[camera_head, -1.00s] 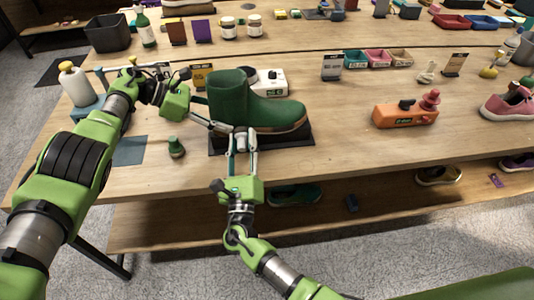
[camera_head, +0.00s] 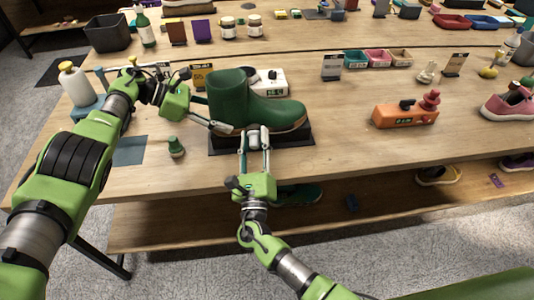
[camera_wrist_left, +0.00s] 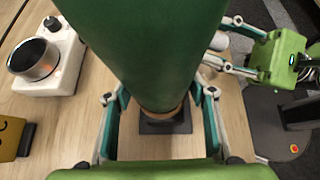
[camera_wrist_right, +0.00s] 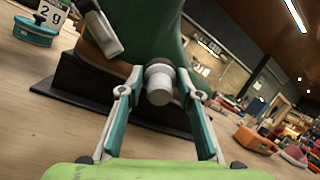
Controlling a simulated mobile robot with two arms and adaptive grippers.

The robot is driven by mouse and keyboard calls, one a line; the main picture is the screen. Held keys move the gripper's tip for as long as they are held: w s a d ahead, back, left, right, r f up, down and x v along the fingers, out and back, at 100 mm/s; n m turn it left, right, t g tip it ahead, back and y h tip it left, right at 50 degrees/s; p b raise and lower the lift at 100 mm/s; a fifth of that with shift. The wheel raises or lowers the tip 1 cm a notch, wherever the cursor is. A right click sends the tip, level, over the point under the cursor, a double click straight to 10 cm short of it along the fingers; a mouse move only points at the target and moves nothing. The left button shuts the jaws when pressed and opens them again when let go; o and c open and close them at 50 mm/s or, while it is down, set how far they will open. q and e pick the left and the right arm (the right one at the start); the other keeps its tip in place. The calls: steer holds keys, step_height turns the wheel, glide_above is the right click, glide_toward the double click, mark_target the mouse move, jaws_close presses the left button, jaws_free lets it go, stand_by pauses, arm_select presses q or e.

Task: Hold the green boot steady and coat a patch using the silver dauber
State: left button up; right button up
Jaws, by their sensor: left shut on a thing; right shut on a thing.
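The green boot (camera_head: 229,98) stands upright on a black block (camera_head: 300,137), its toe to the right. My left gripper (camera_head: 222,128) is shut on the boot at its heel end; in the left wrist view its fingers sit on both sides of the boot (camera_wrist_left: 150,50). My right gripper (camera_head: 255,138) is shut on the silver dauber (camera_wrist_right: 159,82), held at the near side of the boot, low down. The dauber's tip is close to the boot; I cannot tell if it touches. No coated patch can be made out.
A white device with a metal cup (camera_wrist_left: 35,60) stands behind the boot. An orange box (camera_head: 403,114) stands to the right, with clear table between.

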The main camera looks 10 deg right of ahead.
steer(key=shift+s+d, duration=0.1)
steer(key=shift+d, duration=1.45)
steer(key=shift+s+d, duration=0.1)
steer(key=shift+d, duration=1.55)
steer(key=shift+w+a, duration=0.2)
steer(key=shift+a, duration=3.2)
steer(key=shift+s+a, duration=0.1)
steer(key=shift+a, duration=1.45)
